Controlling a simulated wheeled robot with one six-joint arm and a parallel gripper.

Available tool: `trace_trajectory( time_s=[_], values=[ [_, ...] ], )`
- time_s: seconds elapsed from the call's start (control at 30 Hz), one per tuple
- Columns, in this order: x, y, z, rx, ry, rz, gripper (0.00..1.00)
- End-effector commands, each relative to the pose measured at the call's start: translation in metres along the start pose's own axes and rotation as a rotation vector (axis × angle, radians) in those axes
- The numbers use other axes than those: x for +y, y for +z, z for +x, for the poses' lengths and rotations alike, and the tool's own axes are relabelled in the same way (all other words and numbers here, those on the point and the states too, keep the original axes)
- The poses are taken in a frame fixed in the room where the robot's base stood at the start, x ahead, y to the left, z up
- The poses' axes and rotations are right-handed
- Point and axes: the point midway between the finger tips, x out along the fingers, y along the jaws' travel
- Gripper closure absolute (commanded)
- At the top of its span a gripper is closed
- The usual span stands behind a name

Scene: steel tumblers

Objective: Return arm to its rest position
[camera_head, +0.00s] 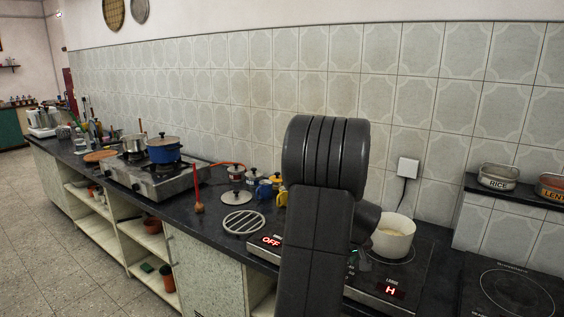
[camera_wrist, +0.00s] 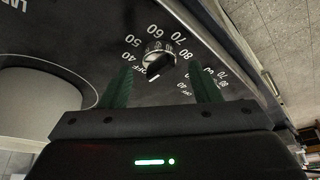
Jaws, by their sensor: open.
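My arm (camera_head: 318,220) stands upright in the middle of the head view and hides part of the counter behind it. My gripper (camera_wrist: 165,72) shows in the wrist view with its two dark green fingers apart and nothing held between them. A control knob (camera_wrist: 158,60) with a dial of numbers and OFF lies beyond the fingers, in line with the gap. I cannot tell how far the fingertips are from it. In the head view the fingers are mostly hidden by the arm.
A white pot (camera_head: 393,237) stands on the hob close right of my arm. The hob shows red OFF and H displays (camera_head: 391,291). A round metal trivet (camera_head: 243,222) lies to the left. A blue pot (camera_head: 164,149) sits on the gas stove. A shelf (camera_head: 509,192) with tins is at right.

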Motion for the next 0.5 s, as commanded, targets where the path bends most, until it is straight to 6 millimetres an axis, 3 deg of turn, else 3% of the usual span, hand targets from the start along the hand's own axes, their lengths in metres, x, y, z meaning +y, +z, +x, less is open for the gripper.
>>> trace_trajectory(
  time_s=[0.5],
  values=[
    [-0.0034, -0.0008, -0.0017, -0.002, 0.105, 0.252, 0.44]
  ],
)
